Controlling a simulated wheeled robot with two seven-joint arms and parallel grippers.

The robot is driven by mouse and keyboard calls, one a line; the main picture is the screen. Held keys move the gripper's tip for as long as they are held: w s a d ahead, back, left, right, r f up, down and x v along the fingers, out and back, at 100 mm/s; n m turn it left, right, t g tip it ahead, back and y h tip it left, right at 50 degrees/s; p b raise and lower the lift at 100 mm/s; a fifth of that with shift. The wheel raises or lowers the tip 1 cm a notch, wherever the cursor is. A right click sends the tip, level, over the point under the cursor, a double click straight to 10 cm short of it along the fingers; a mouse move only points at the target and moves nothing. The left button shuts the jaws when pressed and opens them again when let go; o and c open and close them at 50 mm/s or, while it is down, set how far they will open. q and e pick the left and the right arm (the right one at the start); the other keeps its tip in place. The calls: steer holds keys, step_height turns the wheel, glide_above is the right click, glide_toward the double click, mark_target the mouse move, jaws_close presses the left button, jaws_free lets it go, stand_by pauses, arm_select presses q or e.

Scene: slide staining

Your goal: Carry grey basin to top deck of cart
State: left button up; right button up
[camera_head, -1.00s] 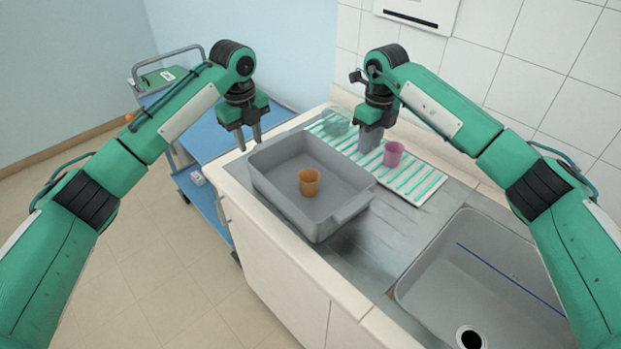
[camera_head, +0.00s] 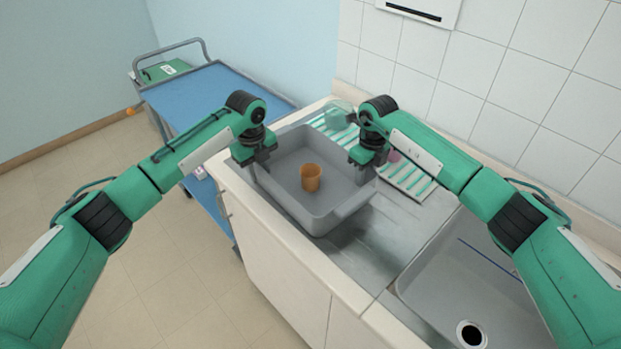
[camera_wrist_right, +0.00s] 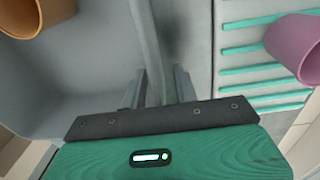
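The grey basin (camera_head: 335,218) stands on the counter's drainboard with an orange cup (camera_head: 311,178) upright inside it. My left gripper (camera_head: 262,168) is down at the basin's left end; its fingertips are hard to make out, so I cannot tell how far they are closed. My right gripper (camera_head: 366,172) is down at the opposite end. In the right wrist view, the fingers of this gripper (camera_wrist_right: 160,88) stand apart on either side of the basin's rim (camera_wrist_right: 148,45). The cart (camera_head: 215,95) stands left of the counter, with its blue top deck showing.
A pink cup (camera_wrist_right: 295,48) stands on the green-striped drying mat (camera_head: 410,183), partly hidden by my right arm in the head view. A translucent greenish item (camera_head: 340,113) is at the mat's far end. The sink (camera_head: 480,280) is at right. A green case (camera_head: 163,70) sits by the cart's handle.

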arm_select(q)
steer(key=shift+f, duration=0.5)
arm_select(e)
steer(key=shift+f, duration=0.4)
arm_select(q)
jaws_close()
arm_select(e)
jaws_close()
arm_select(q)
steer(key=shift+r, duration=0.15)
arm_select(e)
steer(key=shift+r, duration=0.15)
